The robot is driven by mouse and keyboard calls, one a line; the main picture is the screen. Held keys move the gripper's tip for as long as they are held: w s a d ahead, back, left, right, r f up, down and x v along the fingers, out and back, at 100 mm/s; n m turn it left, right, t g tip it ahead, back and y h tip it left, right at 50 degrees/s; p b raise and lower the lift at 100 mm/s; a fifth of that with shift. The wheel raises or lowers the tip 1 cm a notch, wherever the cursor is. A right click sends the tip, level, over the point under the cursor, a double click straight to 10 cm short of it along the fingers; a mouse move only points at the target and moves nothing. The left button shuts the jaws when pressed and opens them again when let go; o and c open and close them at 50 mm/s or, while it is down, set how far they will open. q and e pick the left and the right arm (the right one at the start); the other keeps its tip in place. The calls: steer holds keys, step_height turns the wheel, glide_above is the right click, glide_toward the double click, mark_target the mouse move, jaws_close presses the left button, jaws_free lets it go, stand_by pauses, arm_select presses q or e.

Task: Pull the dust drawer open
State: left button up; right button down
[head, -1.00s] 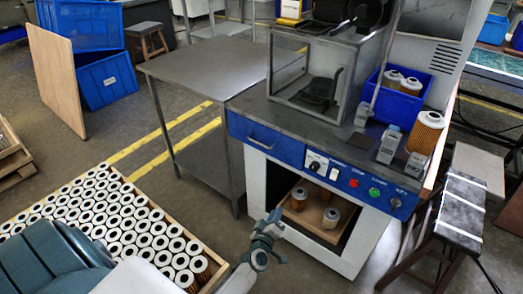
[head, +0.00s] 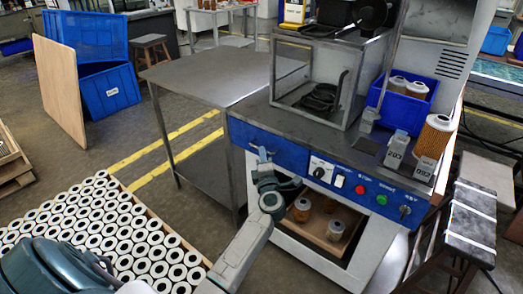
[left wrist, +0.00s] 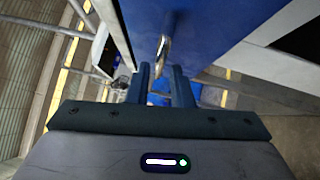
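The dust drawer (head: 242,136) has a blue front at the left of the machine's front panel and looks shut. Its metal handle (left wrist: 164,48) shows in the left wrist view, in line with the gap between my fingers; in the head view my gripper hides most of it. My left gripper (head: 264,158) is right in front of the drawer. In the left wrist view its two fingers (left wrist: 162,84) are apart, with no grip on the handle. I cannot tell whether the handle's near end lies between the fingertips. My right gripper is not in view.
Below the drawer, an open bay (head: 322,228) holds several cartridges. A control panel (head: 355,185) with knobs and buttons is to the drawer's right. A steel table (head: 200,75) stands on the left. A crate of white-topped cartridges (head: 130,235) is at front left. A blue bin (head: 410,105) sits on the machine.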

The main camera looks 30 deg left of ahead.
arm_select(q)
steer(key=shift+x, duration=1.9)
jaws_close()
